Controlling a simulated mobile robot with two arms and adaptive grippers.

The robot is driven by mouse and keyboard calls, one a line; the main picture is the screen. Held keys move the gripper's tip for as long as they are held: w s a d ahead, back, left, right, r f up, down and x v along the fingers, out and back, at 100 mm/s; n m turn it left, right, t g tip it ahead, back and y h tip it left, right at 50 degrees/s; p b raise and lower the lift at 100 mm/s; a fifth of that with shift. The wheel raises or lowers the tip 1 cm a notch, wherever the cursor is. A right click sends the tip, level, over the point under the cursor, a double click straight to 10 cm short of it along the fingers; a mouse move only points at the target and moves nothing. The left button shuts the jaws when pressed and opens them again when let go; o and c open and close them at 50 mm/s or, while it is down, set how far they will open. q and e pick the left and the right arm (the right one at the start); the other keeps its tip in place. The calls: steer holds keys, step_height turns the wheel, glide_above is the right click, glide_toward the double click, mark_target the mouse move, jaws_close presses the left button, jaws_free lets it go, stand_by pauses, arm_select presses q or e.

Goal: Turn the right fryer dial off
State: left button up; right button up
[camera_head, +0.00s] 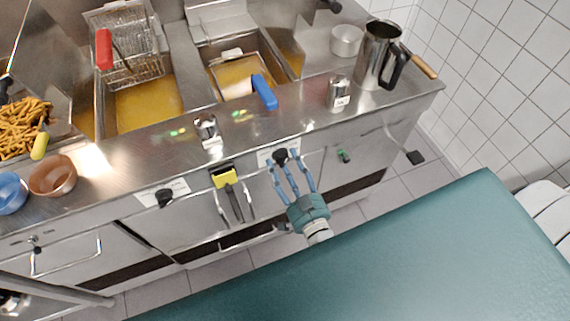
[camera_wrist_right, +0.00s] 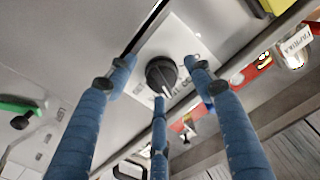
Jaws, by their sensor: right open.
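The right fryer dial (camera_head: 280,155) is a black round knob on a white label plate on the fryer's steel front. In the right wrist view the dial (camera_wrist_right: 161,73) sits near the middle, with a pale mark on it. My right gripper (camera_head: 290,163) has three blue fingers, spread open just in front of the dial. In the right wrist view the fingertips (camera_wrist_right: 157,82) surround the dial on both sides and below; I cannot tell if any touches it. My left gripper is not in view.
Another black dial (camera_head: 164,197) is further left on the front. A yellow-topped tool (camera_head: 228,190) hangs between the dials. Above are fryer baskets with red (camera_head: 104,49) and blue (camera_head: 264,92) handles, a shaker (camera_head: 339,94) and a steel jug (camera_head: 378,55). A teal surface (camera_head: 400,255) fills the foreground.

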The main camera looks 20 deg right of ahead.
steer(key=c, duration=1.1)
steer(key=shift+c, duration=0.2)
steer(key=shift+s+a+f, duration=0.1)
steer(key=shift+f, duration=0.05)
